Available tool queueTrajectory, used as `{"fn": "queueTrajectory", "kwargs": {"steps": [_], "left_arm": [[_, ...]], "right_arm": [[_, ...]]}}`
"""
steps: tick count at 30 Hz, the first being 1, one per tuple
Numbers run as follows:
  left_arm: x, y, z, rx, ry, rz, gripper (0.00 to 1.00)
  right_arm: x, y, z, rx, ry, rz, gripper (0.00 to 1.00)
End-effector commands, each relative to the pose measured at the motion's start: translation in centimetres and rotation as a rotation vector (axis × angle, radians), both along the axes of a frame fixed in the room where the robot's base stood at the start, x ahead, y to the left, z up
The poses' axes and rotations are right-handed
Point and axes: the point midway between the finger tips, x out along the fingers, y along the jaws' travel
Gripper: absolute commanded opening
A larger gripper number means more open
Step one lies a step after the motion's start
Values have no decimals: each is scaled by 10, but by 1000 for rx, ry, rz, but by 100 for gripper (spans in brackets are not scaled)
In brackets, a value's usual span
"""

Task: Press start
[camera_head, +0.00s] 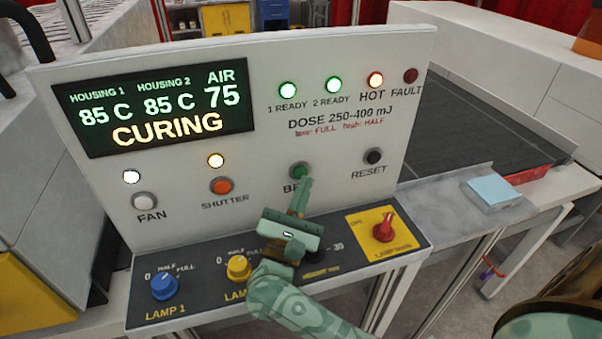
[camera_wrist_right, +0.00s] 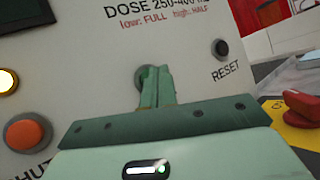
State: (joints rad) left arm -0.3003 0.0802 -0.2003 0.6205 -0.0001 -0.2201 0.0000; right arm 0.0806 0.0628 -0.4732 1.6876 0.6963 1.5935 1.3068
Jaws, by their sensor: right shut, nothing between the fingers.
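The control panel (camera_head: 265,85) has a display (camera_head: 153,107) reading CURING, 85 C, 85 C and AIR 75. I see no label reading start. My left gripper is not in view.
Near it are the black RESET button (camera_head: 374,156), the orange SHUTTER button (camera_head: 221,185) and the white FAN button (camera_head: 144,201). On the lower panel are the blue LAMP 1 knob (camera_head: 164,286), a yellow knob (camera_head: 239,268) and a red switch (camera_head: 385,228). Ready and HOT lights (camera_head: 375,79) are lit.

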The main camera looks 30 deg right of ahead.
Motion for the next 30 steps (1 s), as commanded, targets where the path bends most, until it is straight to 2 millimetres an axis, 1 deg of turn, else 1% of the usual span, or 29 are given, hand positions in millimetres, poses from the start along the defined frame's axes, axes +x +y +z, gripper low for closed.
{"fn": "queueTrajectory", "kwargs": {"steps": [5,17,30], "left_arm": [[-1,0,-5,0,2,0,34],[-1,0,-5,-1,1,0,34],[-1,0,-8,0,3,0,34]], "right_arm": [[6,-2,-1,1,-1,0,0],[6,-2,0,0,0,0,0],[11,-3,0,-1,-1,-2,0]]}}
